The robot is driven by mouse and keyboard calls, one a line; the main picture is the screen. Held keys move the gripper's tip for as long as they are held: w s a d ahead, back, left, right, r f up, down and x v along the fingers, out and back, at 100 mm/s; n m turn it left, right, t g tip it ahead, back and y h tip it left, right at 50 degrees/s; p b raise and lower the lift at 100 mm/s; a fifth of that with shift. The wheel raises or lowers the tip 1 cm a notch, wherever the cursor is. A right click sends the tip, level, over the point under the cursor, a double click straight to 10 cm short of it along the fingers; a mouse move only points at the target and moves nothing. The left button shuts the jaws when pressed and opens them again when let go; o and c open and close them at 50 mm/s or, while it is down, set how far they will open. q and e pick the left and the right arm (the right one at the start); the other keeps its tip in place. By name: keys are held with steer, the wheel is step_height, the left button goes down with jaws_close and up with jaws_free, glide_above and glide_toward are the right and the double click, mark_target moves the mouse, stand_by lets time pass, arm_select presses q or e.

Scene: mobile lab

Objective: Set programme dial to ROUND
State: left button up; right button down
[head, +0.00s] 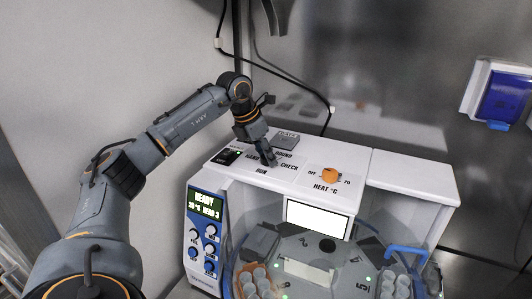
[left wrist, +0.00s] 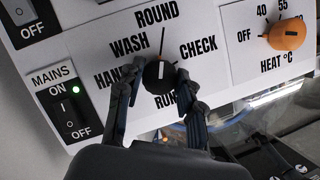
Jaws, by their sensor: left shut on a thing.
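The programme dial (left wrist: 158,77) is a black round knob with a white line, ringed by the labels ROUND, WASH, HAND, CHECK and RUN. In the left wrist view its white line runs roughly up and down the picture, in line with the black tick under ROUND (left wrist: 156,15). I cannot tell surely which end is the pointer. My left gripper (head: 268,160) reaches down onto the machine's white top panel. In the left wrist view its two fingers (left wrist: 160,90) are shut on either side of the dial. In the head view the gripper hides the dial. My right gripper is not in view.
An orange heat knob (head: 330,175) stands right of the dial. The black mains switch (left wrist: 69,111) is at left, with a green light beside ON. The blue control panel (head: 206,235) displays READY. Below is a clear-covered round chamber holding tubes. A blue-lidded socket (head: 503,98) is on the wall.

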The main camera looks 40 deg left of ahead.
arm_select(q)
steer(key=shift+m, duration=0.3)
steer(key=o, duration=1.2)
steer(key=shift+r, duration=0.1)
steer(key=v, duration=1.1)
steer(key=shift+s+a+r, duration=0.15)
steer(key=shift+a+r, duration=0.05)
steer(key=shift+r, duration=0.2)
steer(key=shift+f, duration=0.15)
